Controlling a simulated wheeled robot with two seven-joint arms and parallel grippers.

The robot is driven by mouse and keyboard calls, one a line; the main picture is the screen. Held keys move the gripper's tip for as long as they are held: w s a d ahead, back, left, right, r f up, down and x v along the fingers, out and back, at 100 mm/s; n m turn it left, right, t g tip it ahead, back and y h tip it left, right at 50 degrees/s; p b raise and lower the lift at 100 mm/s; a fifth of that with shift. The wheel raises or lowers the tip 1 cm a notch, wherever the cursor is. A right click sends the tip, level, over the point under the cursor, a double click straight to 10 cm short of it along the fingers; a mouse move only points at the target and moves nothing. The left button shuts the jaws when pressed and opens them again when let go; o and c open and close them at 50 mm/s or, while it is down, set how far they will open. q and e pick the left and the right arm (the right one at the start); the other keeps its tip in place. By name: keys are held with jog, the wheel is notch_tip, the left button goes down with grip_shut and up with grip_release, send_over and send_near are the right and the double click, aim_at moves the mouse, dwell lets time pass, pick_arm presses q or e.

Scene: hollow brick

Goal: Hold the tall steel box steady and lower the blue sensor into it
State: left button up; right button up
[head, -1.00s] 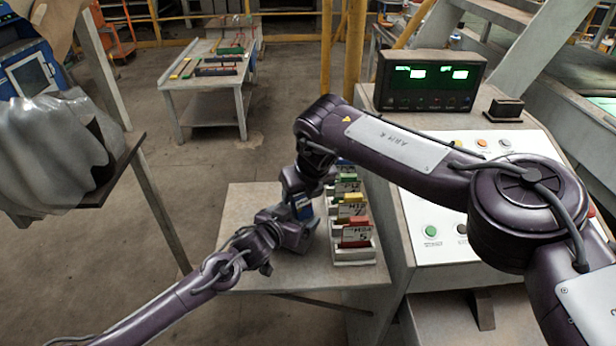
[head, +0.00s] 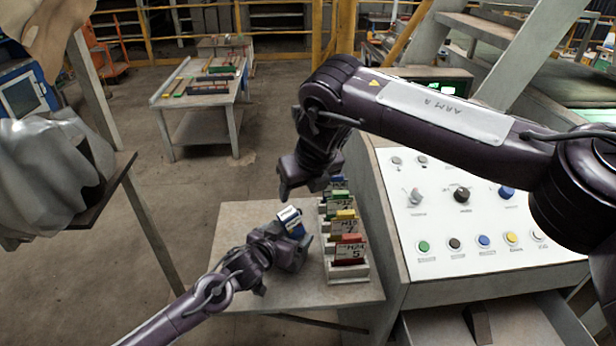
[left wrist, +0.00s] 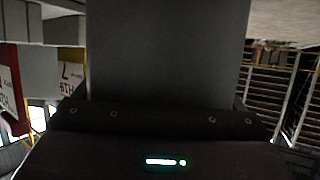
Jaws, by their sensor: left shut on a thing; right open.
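My left gripper (head: 296,252) is shut on the tall steel box, above the small table. The left wrist view shows the box as a broad plain grey face (left wrist: 167,50) rising from the jaws. In the head view the gripper hides most of the box. The blue sensor (head: 292,222), with a pale top, shows just above the left gripper; I cannot tell how deep it sits in the box. My right gripper (head: 298,182) is open and empty, above the sensor and apart from it.
A white rack of labelled cards with coloured tops (head: 350,252) stands on the small table (head: 240,225), close right of the left gripper. A control console (head: 470,215) with knobs and buttons stands at right. A grey-draped stand (head: 45,150) is at left.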

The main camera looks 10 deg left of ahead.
pick_arm(q)
jog(key=o, duration=0.9)
jog(key=shift+o, duration=0.2)
